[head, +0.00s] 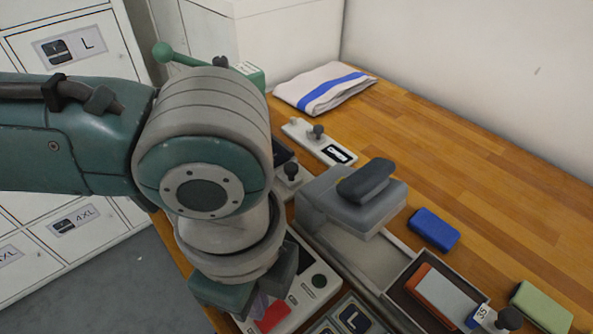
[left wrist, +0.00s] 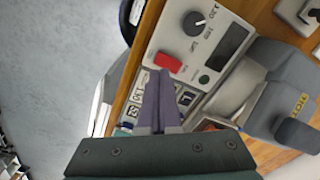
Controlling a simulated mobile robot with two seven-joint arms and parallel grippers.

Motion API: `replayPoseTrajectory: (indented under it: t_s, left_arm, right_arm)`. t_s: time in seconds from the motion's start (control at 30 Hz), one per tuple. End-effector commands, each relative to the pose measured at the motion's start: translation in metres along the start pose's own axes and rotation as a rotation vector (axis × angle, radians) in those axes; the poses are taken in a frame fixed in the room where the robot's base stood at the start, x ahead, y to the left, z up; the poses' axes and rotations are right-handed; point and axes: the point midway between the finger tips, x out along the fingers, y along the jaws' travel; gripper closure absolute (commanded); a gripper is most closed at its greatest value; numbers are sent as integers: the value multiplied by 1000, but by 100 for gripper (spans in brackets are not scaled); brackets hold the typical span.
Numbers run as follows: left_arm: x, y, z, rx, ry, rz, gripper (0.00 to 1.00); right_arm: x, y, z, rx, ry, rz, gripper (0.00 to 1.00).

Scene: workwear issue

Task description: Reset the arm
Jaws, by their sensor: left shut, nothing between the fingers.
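My left arm comes in from the left in the head view, and its gripper (head: 260,305) points down at the near edge of the wooden table. In the left wrist view the purple-grey fingers (left wrist: 160,80) are together and hold nothing. They show in front of the white control box (left wrist: 215,50), beside its red switch (left wrist: 168,62); whether they touch it I cannot tell. In the head view the control box (head: 306,300) is partly hidden by my gripper. My right gripper is in neither view.
A grey press (head: 318,200) with a dark handle (head: 367,181) stands right of my gripper. Blue block (head: 434,230), green block (head: 541,306) and folded striped cloth (head: 323,87) lie on the table (head: 480,160). White lockers (head: 75,45) stand left. The table's back right is clear.

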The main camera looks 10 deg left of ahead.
Motion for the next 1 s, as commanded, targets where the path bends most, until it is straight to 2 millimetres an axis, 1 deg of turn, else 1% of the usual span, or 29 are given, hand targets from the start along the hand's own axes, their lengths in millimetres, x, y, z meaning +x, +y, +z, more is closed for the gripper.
replayPoseTrajectory:
  t_s: [0.03, 0.2, 0.67, 0.73, 0.77, 0.87, 0.9, 0.97, 1.0]
  left_arm:
    - [-9, 0, 0, 0, 0, 0, 100]
    - [-19, 0, 0, 0, 0, 1, 100]
    - [-18, 0, 0, 0, 0, 0, 100]
    - [-18, 1, -2, -1, 6, 0, 100]
    - [-18, 3, -6, -3, 15, 0, 100]
    - [-22, 13, -31, -28, 87, -4, 100]
    - [-26, 19, -46, -53, 135, -8, 100]
    - [-36, 27, -70, -113, 220, -18, 100]
    - [-44, 30, -83, -172, 278, -28, 100]
  right_arm:
    - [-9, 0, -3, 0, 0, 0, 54]
    - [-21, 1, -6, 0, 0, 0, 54]
    - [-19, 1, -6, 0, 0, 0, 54]
    - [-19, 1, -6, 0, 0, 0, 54]
    - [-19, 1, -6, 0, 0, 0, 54]
    - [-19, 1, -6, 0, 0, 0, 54]
    - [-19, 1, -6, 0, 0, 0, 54]
    - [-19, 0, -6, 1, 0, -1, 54]
    - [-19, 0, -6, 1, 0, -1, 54]
